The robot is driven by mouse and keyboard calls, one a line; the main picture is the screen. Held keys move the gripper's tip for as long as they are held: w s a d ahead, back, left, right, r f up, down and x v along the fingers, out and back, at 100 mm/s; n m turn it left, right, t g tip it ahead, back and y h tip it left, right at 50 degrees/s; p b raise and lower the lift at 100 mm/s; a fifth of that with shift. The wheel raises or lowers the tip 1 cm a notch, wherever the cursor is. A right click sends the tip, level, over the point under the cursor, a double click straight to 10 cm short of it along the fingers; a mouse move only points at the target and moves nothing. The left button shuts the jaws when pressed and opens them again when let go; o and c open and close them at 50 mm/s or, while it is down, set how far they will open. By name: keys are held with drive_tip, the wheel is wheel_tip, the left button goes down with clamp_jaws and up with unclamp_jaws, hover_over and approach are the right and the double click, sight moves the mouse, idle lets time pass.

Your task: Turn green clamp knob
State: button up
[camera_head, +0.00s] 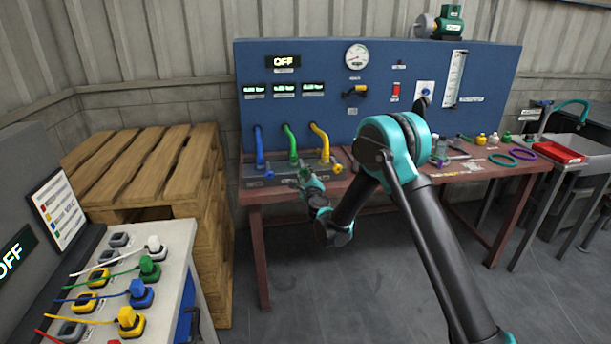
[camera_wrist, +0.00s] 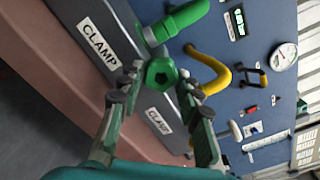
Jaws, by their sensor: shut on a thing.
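In the head view my gripper (camera_head: 303,180) is at the front of the bench, below the green pipe (camera_head: 290,146). The knob is too small and covered to make out there. A white label (camera_wrist: 100,44) reading CLAMP is to the left of the knob in the wrist view.
A blue pipe (camera_head: 258,148) and a yellow pipe (camera_head: 320,143) flank the green one on the red bench (camera_head: 470,168). The blue panel (camera_head: 330,105) stands behind. Wooden pallets (camera_head: 150,160) are at the left. Loose rings and small parts lie at the bench's right.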

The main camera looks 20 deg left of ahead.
drive_tip(key=shift+m, duration=1)
drive_tip(key=o, duration=1.2)
drive_tip(key=shift+c, duration=0.2)
drive_tip(key=v, duration=1.2)
